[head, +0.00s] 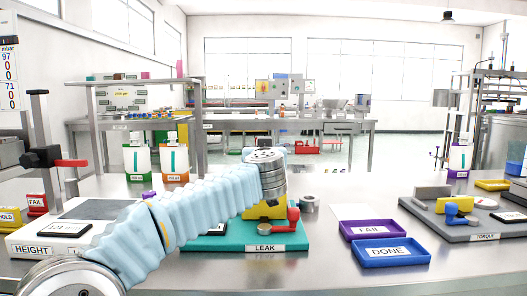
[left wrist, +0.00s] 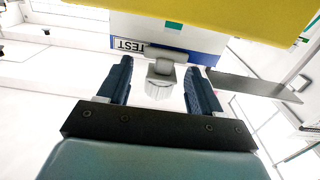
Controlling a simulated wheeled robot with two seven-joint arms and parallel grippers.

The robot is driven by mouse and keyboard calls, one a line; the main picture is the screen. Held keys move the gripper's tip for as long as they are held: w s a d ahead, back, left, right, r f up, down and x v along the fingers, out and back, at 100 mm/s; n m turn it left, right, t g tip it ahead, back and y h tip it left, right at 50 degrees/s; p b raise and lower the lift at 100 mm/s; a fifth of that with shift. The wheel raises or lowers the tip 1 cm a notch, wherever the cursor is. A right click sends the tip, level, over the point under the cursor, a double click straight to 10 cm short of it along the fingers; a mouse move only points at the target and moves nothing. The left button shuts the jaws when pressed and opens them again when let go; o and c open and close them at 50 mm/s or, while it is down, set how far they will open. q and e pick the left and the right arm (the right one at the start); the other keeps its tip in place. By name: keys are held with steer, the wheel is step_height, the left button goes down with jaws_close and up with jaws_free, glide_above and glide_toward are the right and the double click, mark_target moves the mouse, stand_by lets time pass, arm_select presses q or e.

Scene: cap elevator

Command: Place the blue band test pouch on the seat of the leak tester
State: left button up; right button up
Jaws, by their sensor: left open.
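The blue band test pouch shows in the left wrist view as a white panel (left wrist: 140,27) with a blue edge and a TEST label. Its pale spout and cap (left wrist: 160,82) lie between the fingers of my left gripper (left wrist: 158,70), which is open with a gap on both sides. A yellow part (left wrist: 230,15) lies across the top of that view. In the head view, the leak tester has a teal base (head: 215,243) marked LEAK and a yellow body (head: 263,210). My left wrist is over it and hides the pouch and seat. My right gripper is not in view.
Blue DONE (head: 391,252) and purple FAIL (head: 373,230) trays lie right of the tester. The torque station (head: 470,222) is farther right, the height station (head: 35,243) left. Green (head: 137,161), orange (head: 174,162) and purple (head: 459,161) pouches stand behind.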

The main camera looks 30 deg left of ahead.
arm_select(q)
steer(key=v, duration=1)
steer(key=shift+s, duration=0.15)
steer(key=shift+d, duration=0.15)
